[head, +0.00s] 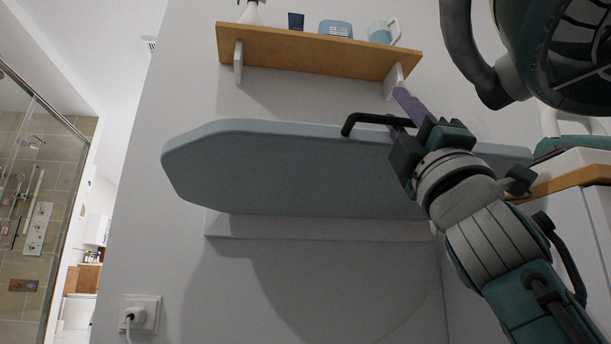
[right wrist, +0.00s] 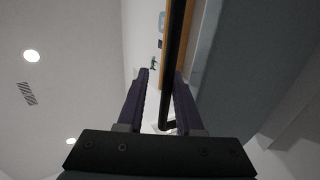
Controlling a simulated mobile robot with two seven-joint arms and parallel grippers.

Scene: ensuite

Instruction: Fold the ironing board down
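The ironing board (head: 290,165) is a long blue-grey panel on the wall below the shelf, its broad face toward me; I cannot tell its exact tilt. A black bar handle (head: 365,119) runs along its top edge toward the right; it also shows in the right wrist view (right wrist: 175,50). My right gripper (head: 403,115) is at the right part of this handle. In the right wrist view its purple fingers (right wrist: 161,75) stand apart, with the bar between them, nearer the right finger. The left gripper is not in view.
A wooden shelf (head: 310,50) with bottles and a mug (head: 383,33) is close above the board. A white cabinet with a wooden top (head: 560,183) stands at the right. A plugged socket (head: 140,314) is low on the left wall. The wall below the board is clear.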

